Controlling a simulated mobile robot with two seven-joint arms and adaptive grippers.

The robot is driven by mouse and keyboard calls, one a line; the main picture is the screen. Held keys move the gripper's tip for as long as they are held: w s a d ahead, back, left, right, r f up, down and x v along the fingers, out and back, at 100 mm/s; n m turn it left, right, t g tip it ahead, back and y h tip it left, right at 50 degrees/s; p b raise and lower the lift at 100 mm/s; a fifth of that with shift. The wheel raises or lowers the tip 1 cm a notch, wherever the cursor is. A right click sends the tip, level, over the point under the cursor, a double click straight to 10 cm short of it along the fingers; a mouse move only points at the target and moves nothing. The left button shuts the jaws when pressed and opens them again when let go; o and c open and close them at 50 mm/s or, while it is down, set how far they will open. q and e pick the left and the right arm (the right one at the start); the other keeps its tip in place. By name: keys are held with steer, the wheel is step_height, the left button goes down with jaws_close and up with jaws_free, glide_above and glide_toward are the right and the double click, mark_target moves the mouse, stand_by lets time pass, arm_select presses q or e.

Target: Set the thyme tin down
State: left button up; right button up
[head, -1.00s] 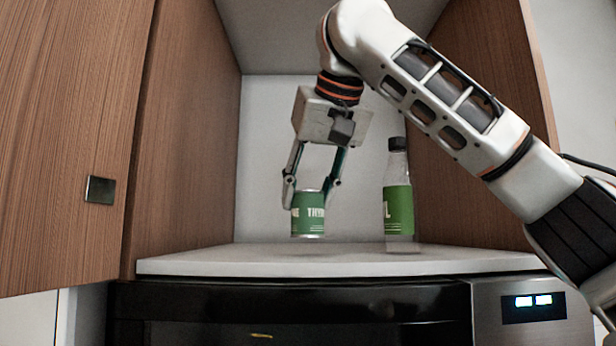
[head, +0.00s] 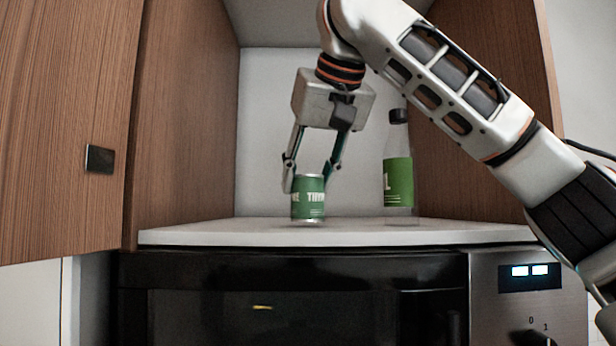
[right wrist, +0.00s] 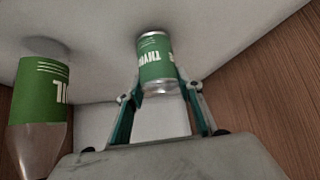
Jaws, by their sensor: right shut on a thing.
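The thyme tin (head: 308,203) is a small green can with silver rims and white lettering. It is upright at the shelf (head: 270,236) inside the open cabinet, with its base at or very near the surface; I cannot tell if it touches. My right gripper (head: 310,188) comes from above, its two fingers shut on the tin's sides. In the right wrist view the tin (right wrist: 156,62) sits between the fingertips (right wrist: 157,88). My left gripper is not in view.
A clear bottle with a green label and black cap (head: 398,178) stands on the shelf right of the tin. Cabinet walls (head: 185,120) close in both sides. A dark appliance (head: 290,290) is below. Shelf space left of the tin is bare.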

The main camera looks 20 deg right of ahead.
steer(key=shift+f+b, duration=0.3)
steer(key=shift+f, duration=0.1)
steer(key=o, duration=1.2)
steer(key=v, duration=1.2)
